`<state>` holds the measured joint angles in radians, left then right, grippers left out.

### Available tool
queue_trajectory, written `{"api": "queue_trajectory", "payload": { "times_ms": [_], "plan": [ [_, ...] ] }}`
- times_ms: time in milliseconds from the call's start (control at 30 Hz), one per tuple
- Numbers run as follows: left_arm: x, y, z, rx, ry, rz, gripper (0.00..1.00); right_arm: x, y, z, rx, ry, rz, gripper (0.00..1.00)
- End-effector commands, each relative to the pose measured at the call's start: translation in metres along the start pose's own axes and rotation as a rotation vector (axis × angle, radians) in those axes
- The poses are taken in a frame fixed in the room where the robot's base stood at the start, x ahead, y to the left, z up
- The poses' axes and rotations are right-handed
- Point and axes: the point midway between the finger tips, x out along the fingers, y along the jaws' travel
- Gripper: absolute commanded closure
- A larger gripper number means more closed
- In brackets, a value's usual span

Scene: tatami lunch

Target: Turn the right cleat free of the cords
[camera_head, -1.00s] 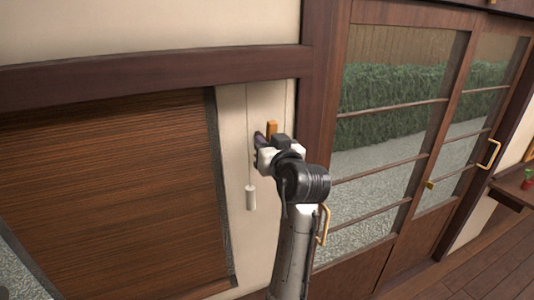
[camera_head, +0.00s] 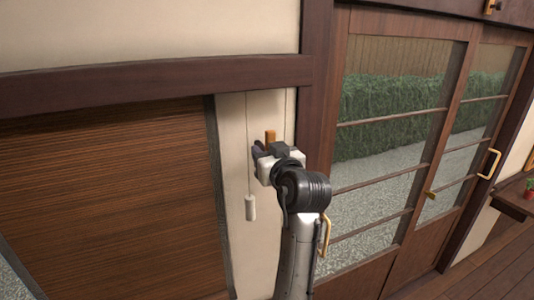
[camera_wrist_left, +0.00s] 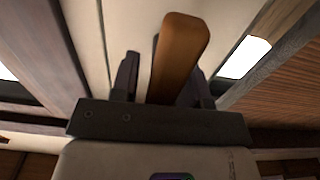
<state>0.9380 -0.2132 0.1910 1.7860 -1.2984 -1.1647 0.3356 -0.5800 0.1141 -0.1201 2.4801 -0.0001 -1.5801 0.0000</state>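The right cleat (camera_head: 270,137) is an orange-brown wooden piece on the pale wall strip beside the blind. It shows large in the left wrist view (camera_wrist_left: 180,50). My left gripper (camera_head: 270,150) is at the cleat, its dark fingers apart with the cleat between or just in front of them. In the wrist view a gap shows between the left finger and the cleat; the right finger is partly hidden behind it. Thin cords run down the wall strip: one ends in a white weight (camera_head: 250,207), another (camera_head: 286,110) passes behind the gripper. Any cord wraps on the cleat are hidden.
A brown slatted blind (camera_head: 110,190) hangs to the left. A dark wooden beam (camera_head: 150,85) crosses above, and a post (camera_head: 317,75) stands close on the right. Glazed sliding doors (camera_head: 395,120) with brass handles (camera_head: 489,163) lie beyond it.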

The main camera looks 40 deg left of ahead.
Motion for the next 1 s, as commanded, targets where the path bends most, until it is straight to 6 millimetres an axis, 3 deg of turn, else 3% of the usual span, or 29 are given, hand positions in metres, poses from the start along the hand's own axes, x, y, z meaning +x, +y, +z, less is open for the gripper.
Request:
{"api": "queue_trajectory", "payload": {
  "times_ms": [433, 1000],
  "plan": [
    [-0.008, 0.001, 0.003, 0.003, -0.002, 0.001, 0.51, 0.003, 0.003, 0.002, -0.01, -0.002, 0.008, 0.57],
    [-0.11, 0.0, 0.003, 0.001, -0.003, 0.003, 0.51, 0.021, 0.0, 0.007, -0.004, -0.001, 0.003, 0.57]
  ]
}}
